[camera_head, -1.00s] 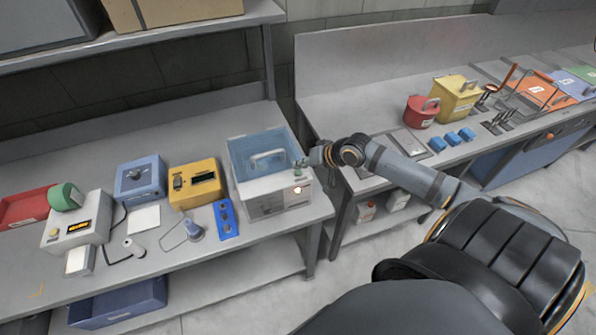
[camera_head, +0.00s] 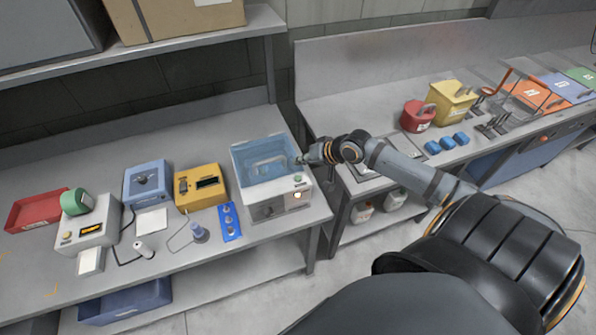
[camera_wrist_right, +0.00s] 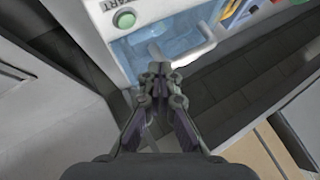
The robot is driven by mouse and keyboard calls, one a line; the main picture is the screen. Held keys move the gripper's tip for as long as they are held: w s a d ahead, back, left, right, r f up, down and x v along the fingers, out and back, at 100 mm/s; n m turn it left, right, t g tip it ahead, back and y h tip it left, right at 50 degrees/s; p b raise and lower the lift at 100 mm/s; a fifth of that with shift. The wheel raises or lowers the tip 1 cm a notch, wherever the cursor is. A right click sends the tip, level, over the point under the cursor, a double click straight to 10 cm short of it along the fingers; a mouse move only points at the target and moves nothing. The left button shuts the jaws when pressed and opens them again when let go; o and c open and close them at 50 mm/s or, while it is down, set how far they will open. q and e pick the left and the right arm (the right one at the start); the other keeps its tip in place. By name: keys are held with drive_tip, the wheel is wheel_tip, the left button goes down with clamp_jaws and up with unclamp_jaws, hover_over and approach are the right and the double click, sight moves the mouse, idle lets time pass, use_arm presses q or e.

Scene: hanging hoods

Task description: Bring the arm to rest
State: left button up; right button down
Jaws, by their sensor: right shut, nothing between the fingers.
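My right gripper (camera_head: 307,159) is shut and empty. It is at the right rim of a white machine (camera_head: 265,206) with a clear blue top (camera_head: 262,152), on the left bench. I cannot tell in the head view whether it touches the machine. In the right wrist view the shut fingertips (camera_wrist_right: 159,70) are just in front of the pale handle (camera_wrist_right: 188,52) and the blue surface (camera_wrist_right: 150,38), with nothing between them. A green START button (camera_wrist_right: 124,19) shows to their upper left. My right arm reaches in from the right. My left gripper is out of view.
The left bench also holds a yellow box (camera_head: 197,186), a blue box (camera_head: 147,184), a blue strip (camera_head: 229,222) and a red tray (camera_head: 36,210). A gap separates it from the right bench, where a red pot (camera_head: 417,116) and yellow container (camera_head: 451,103) stand.

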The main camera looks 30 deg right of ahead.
idle(0.4)
drive_tip(key=s+a+f+n+g+h, duration=0.1)
drive_tip(key=s+a+f+n+g, duration=0.1)
drive_tip(key=s+a+f+n, duration=0.45)
drive_tip(key=s+a+r+m+g+h, duration=0.1)
drive_tip(key=s+a+r+g+h, duration=0.15)
drive_tip(key=s, duration=0.95)
drive_tip(key=s+d+f+g+b, duration=0.1)
drive_tip(key=d+f+b, duration=0.15)
drive_tip(key=f, duration=1.35)
drive_tip(key=s+d+f+g+b, duration=0.15)
drive_tip(key=f+b, duration=0.25)
drive_tip(key=f, duration=1.1)
drive_tip(key=s+f+b, duration=0.5)
drive_tip(key=s+f, duration=1.4)
drive_tip(key=f, duration=0.4)
drive_tip(key=shift+s+d+f+h, duration=0.2)
drive_tip(key=shift+s+d+h, duration=0.05)
drive_tip(key=shift+d+h, duration=0.1)
